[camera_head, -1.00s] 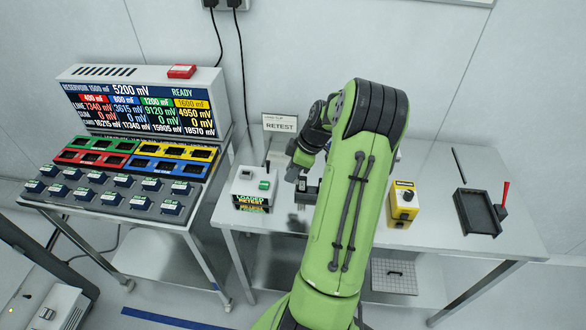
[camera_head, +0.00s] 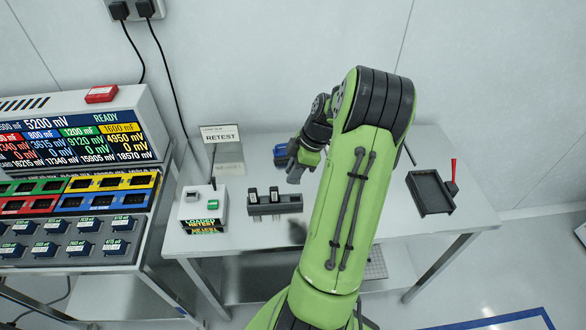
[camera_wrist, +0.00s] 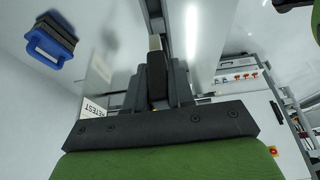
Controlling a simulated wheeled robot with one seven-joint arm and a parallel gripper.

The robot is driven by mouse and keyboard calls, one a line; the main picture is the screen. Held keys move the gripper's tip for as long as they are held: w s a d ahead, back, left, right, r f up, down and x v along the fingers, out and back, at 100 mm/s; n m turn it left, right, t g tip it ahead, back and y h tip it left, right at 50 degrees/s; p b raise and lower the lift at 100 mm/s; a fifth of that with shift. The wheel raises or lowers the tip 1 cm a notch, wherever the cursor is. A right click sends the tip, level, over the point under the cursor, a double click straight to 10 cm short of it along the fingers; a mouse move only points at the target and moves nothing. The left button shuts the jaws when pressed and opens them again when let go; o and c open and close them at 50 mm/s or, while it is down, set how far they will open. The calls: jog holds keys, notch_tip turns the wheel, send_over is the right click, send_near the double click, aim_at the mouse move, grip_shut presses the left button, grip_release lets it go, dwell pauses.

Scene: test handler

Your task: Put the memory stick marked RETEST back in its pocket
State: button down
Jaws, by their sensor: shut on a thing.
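My gripper (camera_wrist: 155,85) is shut on a dark, narrow piece with a pale tip (camera_wrist: 155,43). It looks like a memory stick, but no marking on it is readable. In the head view my gripper (camera_head: 293,174) is above the table, behind and right of a grey slotted block (camera_head: 290,208). Two dark upright sticks (camera_head: 274,194) stand in this block's left and middle; its right end looks bare. A blue holder with dark slabs (camera_wrist: 50,40) is at the wrist view's upper left; it is partly hidden behind the gripper in the head view (camera_head: 280,151). A RETEST sign (camera_head: 221,134) stands behind.
A black tray (camera_head: 431,192) and a red lever (camera_head: 453,169) are at the right. The coloured bank with a display (camera_head: 70,135) stands far left. The front table between is mostly clear.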

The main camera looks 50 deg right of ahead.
jog(key=shift+a, duration=0.2)
jog(key=shift+d+f, duration=0.1)
jog(key=b, duration=0.5)
send_over(288, 199)
jog(key=d, duration=0.1)
jog(key=f, duration=0.3)
jog(key=s+f, duration=0.1)
jog(key=f, duration=0.1)
jog(key=shift+f, duration=0.3)
jog(key=shift+f+b, duration=0.15)
jog(key=shift+b, duration=0.35)
dwell(0.6)
jog(key=shift+f+b, duration=0.3)
jog(key=shift+f, duration=0.05)
jog(key=shift+f+b, duration=0.95)
jog(key=shift+f, duration=0.1)
jog(key=c, duration=0.9)
grip_release()
jog(key=shift+r, duration=0.1)
